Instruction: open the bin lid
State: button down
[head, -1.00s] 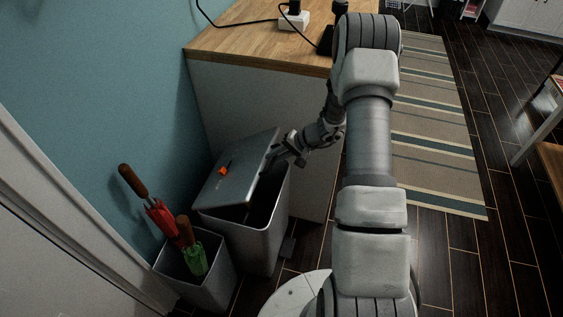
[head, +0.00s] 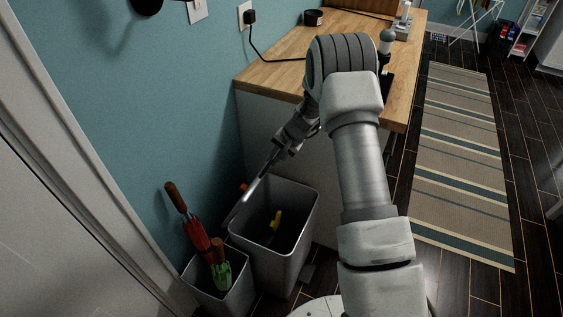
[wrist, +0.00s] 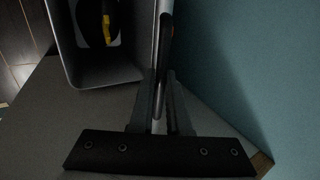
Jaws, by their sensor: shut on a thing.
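The grey bin (head: 310,215) stands on the floor beside the counter, and its mouth is uncovered. Its lid (head: 257,188) is raised steeply and shows nearly edge-on, leaning toward the teal wall. My gripper (head: 279,150) is shut on the lid's upper edge. In the wrist view the fingers (wrist: 160,100) close on the thin lid (wrist: 156,45), with the open bin (wrist: 68,50) to its left. A yellow item (head: 276,218) shows inside the bin; the wrist view shows it as yellow and black. The lid's hinge is not clear.
A smaller grey container (head: 240,293) with red and green umbrellas (head: 197,235) stands against the front left of the bin. The wooden counter (head: 290,72) is behind, and the teal wall (head: 165,110) is close on the left. A striped rug (head: 460,160) lies on the right.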

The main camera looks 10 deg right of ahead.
jog(key=shift+w+a+r, duration=0.15)
jog(key=shift+w+a, duration=0.05)
jog(key=shift+a, duration=0.1)
jog(key=c, duration=0.9)
grip_release()
jog(key=p+v, duration=0.1)
jog(key=v, duration=1.6)
jog(key=shift+s+r, duration=0.15)
